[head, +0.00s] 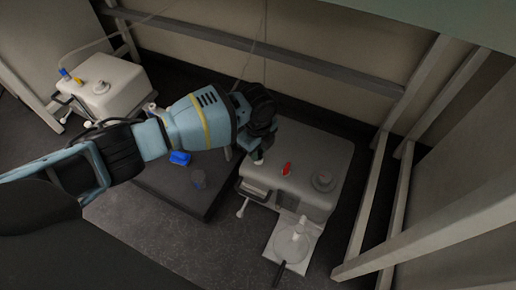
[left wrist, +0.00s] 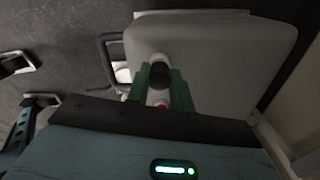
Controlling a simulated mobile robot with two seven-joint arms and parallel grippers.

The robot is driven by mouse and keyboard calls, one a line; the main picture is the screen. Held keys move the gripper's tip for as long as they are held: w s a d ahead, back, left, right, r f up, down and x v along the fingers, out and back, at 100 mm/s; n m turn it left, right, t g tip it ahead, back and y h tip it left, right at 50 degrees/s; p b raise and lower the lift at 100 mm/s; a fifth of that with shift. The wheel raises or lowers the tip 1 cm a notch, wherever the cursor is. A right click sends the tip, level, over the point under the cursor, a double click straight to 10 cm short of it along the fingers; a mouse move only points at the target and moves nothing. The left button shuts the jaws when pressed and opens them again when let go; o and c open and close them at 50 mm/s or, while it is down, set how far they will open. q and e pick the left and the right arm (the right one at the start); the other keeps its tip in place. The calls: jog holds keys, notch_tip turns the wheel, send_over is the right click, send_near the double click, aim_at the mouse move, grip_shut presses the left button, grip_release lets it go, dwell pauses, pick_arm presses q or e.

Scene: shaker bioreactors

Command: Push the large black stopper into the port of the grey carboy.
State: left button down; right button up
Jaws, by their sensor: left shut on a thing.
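The grey carboy (head: 322,152) stands on the floor on the right of the head view and fills much of the left wrist view (left wrist: 225,55). My left gripper (head: 258,152) points down over the carboy's left part. In the left wrist view, its green fingers (left wrist: 162,88) are shut on the large black stopper (left wrist: 159,76). A white port (left wrist: 158,58) shows right by the stopper, at the fingertips. I cannot tell whether the stopper touches or sits in it. The gripper hides the stopper in the head view. My right gripper is not in view.
A red piece (head: 287,169) and a round grey cap (head: 323,181) are on the carboy's top. A low dark platform (head: 180,195) with a blue piece (head: 180,158) lies to the left. A second, white carboy (head: 118,92) stands farther left. Frame posts (head: 366,205) stand at right.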

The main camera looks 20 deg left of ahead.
pick_arm(q)
jog(key=shift+f, duration=0.45)
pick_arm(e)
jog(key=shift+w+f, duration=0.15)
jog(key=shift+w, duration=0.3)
pick_arm(q)
jog(key=c, duration=1.1)
grip_release()
jog(key=shift+c, duration=0.2)
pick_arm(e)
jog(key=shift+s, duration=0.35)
pick_arm(q)
jog(key=shift+r, duration=0.1)
notch_tip(320, 180, up, 8)
jog(key=p, duration=0.3)
jog(key=shift+f, duration=0.2)
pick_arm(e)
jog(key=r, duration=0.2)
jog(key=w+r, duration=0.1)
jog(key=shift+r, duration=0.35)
